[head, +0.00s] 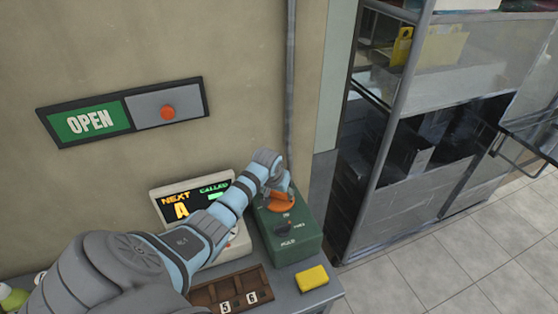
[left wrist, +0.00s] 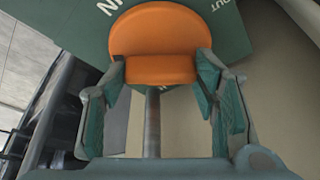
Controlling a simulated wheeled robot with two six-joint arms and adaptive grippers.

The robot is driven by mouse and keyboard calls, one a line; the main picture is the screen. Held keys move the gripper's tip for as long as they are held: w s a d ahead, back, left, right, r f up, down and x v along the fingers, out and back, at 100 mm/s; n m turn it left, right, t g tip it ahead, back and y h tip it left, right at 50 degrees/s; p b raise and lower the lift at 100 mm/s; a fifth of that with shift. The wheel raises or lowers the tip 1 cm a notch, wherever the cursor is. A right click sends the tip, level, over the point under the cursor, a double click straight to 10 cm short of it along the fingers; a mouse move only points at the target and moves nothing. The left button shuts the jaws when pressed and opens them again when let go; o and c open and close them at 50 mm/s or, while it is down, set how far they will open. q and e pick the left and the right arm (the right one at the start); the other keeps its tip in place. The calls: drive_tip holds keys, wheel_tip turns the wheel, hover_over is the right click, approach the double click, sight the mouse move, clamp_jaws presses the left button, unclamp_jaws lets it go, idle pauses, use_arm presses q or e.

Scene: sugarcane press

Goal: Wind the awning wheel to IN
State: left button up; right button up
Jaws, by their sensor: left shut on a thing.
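The orange awning wheel (head: 283,204) sits on top of a green control box (head: 308,246) on the counter. My left gripper (head: 279,188) reaches down to it from above and is shut on it. In the left wrist view the orange wheel (left wrist: 155,68) lies between the two fingers (left wrist: 160,85), one on each side. White "IN" lettering, partly cut off, is at upper left of the wheel on the green panel (left wrist: 75,25); "OUT" is at upper right. No pointer on the wheel is clear to me. My right gripper is not in view.
In front are a yellow block (head: 312,278) and a brown tray (head: 200,297) with number tiles. An "OPEN" sign (head: 92,122) hangs on the wall. A metal rack (head: 385,130) stands at right.

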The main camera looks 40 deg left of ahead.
use_arm(q)
drive_tip(key=m+h, duration=0.1)
drive_tip(key=m, duration=0.2)
drive_tip(key=shift+a, duration=0.15)
drive_tip(key=m+h, duration=0.1)
drive_tip(key=m, duration=0.1)
drive_tip(key=shift+m+t+b, duration=0.3)
drive_tip(key=shift+b, duration=0.05)
drive_tip(key=shift+a+f+m+h+b, duration=0.1)
drive_tip(key=shift+m+h+b, duration=0.5)
drive_tip(key=shift+m, duration=0.6)
drive_tip(key=shift+m+b, duration=0.65)
drive_tip(key=shift+m, duration=0.35)
drive_tip(key=shift+g, duration=0.4)
drive_tip(key=o, duration=1.2)
drive_tip(key=shift+c, duration=0.2)
